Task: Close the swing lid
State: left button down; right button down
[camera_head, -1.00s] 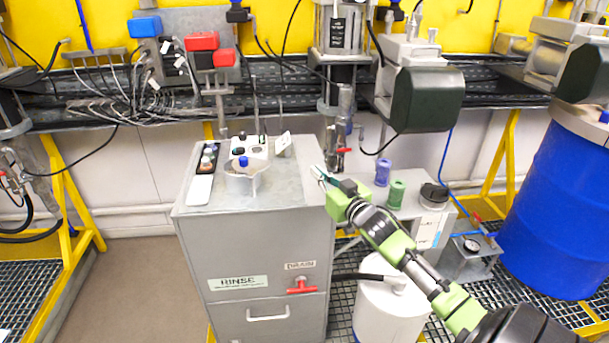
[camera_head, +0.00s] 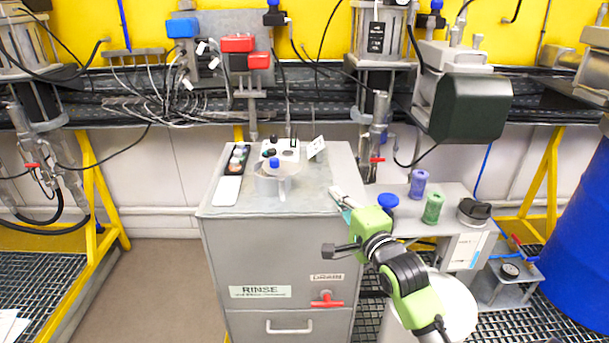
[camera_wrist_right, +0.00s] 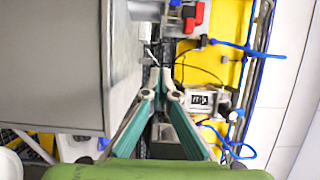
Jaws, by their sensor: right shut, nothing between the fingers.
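My right gripper (camera_head: 337,194) is shut with nothing between its fingers. In the head view its fingertips are at the right edge of the grey cabinet's top (camera_head: 315,185); I cannot tell whether they touch it. In the right wrist view the green fingers (camera_wrist_right: 162,92) come together beside the large grey cabinet side (camera_wrist_right: 60,60). The cabinet carries a RINSE label and a red DRAIN valve handle (camera_head: 326,299). No part stands out clearly as an open swing lid. My left gripper is not in view.
On the cabinet top stand a clear cup with a blue-capped item (camera_head: 274,180) and a black tray (camera_head: 236,160). Right of it, a low bench holds a purple spool (camera_head: 418,183), a green spool (camera_head: 433,207) and a black knob (camera_head: 474,211). A blue drum (camera_head: 585,250) stands far right.

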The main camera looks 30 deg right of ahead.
jog(key=p, duration=0.2)
send_near(299, 165)
jog(key=w+d, duration=0.2)
jog(key=d, duration=0.1)
jog(key=shift+w+d, duration=0.1)
jog(key=shift+d, duration=0.25)
jog(key=w, duration=0.1)
jog(key=w+a+p, duration=0.1)
jog(key=w, duration=0.1)
jog(key=shift+a, duration=0.25)
jog(key=shift+w+a+f, duration=0.1)
jog(key=shift+w+a, duration=0.25)
jog(key=shift+w, duration=0.05)
jog(key=shift+p, duration=0.35)
jog(key=shift+w, duration=0.5)
jog(key=shift+w+p, duration=0.3)
